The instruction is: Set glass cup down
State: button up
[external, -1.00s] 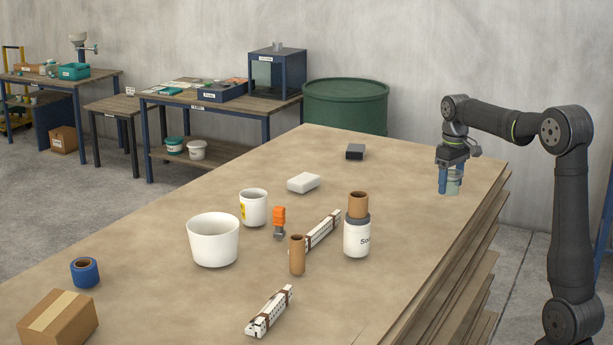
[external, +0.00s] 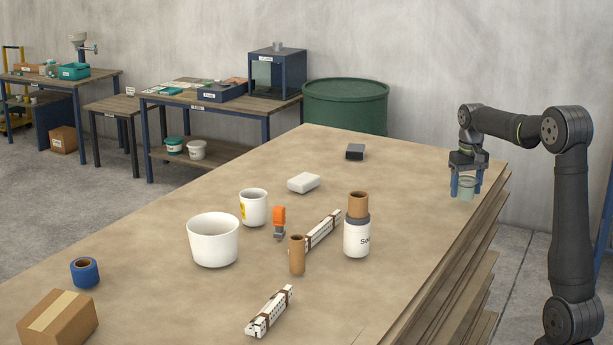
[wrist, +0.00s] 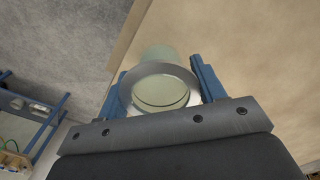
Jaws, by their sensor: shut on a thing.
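The glass cup (external: 466,189) is a small, pale green, see-through cup near the right edge of the worktable. My gripper (external: 467,186) has its two blue fingers on either side of the cup and is shut on it, pointing down. In the wrist view the cup (wrist: 160,90) shows its round rim between the blue fingers (wrist: 160,92). The cup looks upright and at or just above the table top (external: 400,180); I cannot tell whether its base touches.
The table edge lies close to the right of the cup. A small dark block (external: 355,152) and a white block (external: 304,183) lie to the left. A white jar (external: 357,238), cardboard tube (external: 297,256) and white tub (external: 213,240) stand nearer the camera. Bare table surrounds the cup.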

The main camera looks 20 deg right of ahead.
jog(key=w+a+r+n, duration=0.1)
jog(key=a, duration=0.3)
jog(key=a+r+n, duration=0.1)
jog(key=a+n, duration=0.1)
jog(key=a, duration=0.3)
jog(key=w+a+r+n, duration=0.1)
jog(key=a+n, duration=0.1)
jog(key=a, duration=0.2)
jog(key=shift+w+a, duration=0.35)
jog(key=shift+a, duration=0.05)
jog(key=s+a+r+n, duration=0.2)
jog(key=s+a+n, duration=0.2)
jog(key=a, duration=0.8)
jog(key=s+a+r+n, duration=0.2)
jog(key=s+a+n, duration=0.25)
jog(key=a, duration=0.65)
jog(key=s+a+r+n, duration=0.3)
jog(key=a+n, duration=0.2)
jog(key=a, duration=0.7)
send_over(274, 256)
jog(key=shift+m, duration=0.25)
jog(key=f, duration=0.6)
jog(key=shift+w+d+f, duration=0.15)
jog(key=shift+d+f, duration=0.15)
jog(key=shift+f, duration=0.05)
jog(key=shift+s+a+f, duration=0.2)
jog(key=shift+a+f, duration=0.15)
jog(key=shift+f, duration=1.9)
jog(key=shift+f, duration=0.1)
jog(key=o, duration=1)
